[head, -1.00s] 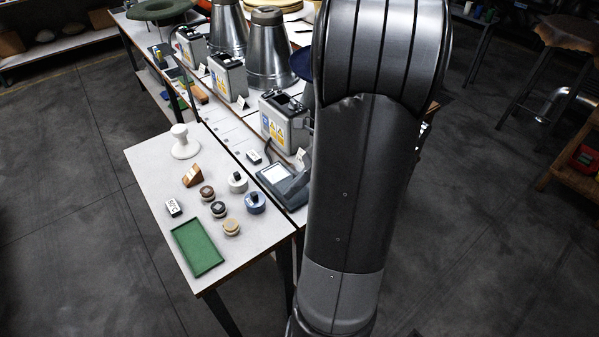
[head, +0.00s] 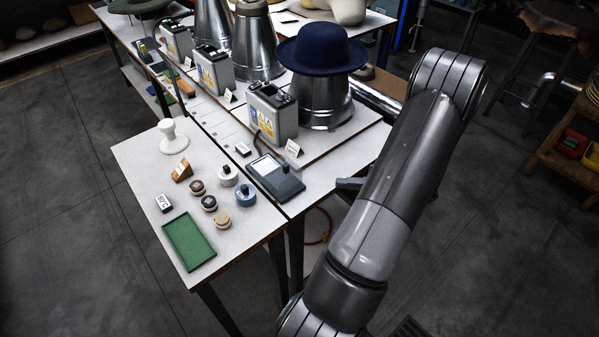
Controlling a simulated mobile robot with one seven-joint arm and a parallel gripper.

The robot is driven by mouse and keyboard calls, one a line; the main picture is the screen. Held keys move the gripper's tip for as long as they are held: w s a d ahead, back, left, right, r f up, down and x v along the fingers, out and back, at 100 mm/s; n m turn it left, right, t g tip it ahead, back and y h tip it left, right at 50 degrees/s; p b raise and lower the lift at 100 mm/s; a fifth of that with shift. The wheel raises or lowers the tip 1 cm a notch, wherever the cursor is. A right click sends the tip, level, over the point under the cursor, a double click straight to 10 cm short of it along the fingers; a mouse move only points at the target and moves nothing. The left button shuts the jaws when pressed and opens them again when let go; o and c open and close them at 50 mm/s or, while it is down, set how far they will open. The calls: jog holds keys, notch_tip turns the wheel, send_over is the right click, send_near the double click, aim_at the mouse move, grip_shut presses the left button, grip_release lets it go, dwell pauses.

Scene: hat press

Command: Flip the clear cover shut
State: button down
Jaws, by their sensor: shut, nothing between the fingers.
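I cannot make out a clear cover for certain. The grey control box (head: 272,114) with yellow and blue labels stands in front of the metal cone with the navy hat. Dark fittings show on its top. A dark low device (head: 277,178) with a pale screen lies on the bench in front of it. The dark tip of my gripper (head: 343,184) sticks out left from behind my arm, at the bench's right edge, right of the device and apart from it. It looks shut and empty; the rest is hidden.
A navy hat (head: 322,50) sits on a metal cone (head: 318,102). More boxes and cones stand in a row behind. The near white table (head: 146,158) holds a green tray (head: 188,241), several small knobs and a white stand (head: 173,137). My arm crosses the right side.

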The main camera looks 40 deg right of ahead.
aim_at(279, 158)
dwell(0.3)
jog(key=x, duration=0.9)
jog(key=shift+w+a, duration=0.2)
jog(key=w, duration=0.3)
jog(key=shift+w+a, duration=0.15)
jog(key=shift+w, duration=0.5)
jog(key=w, duration=0.9)
jog(key=shift+w, duration=0.25)
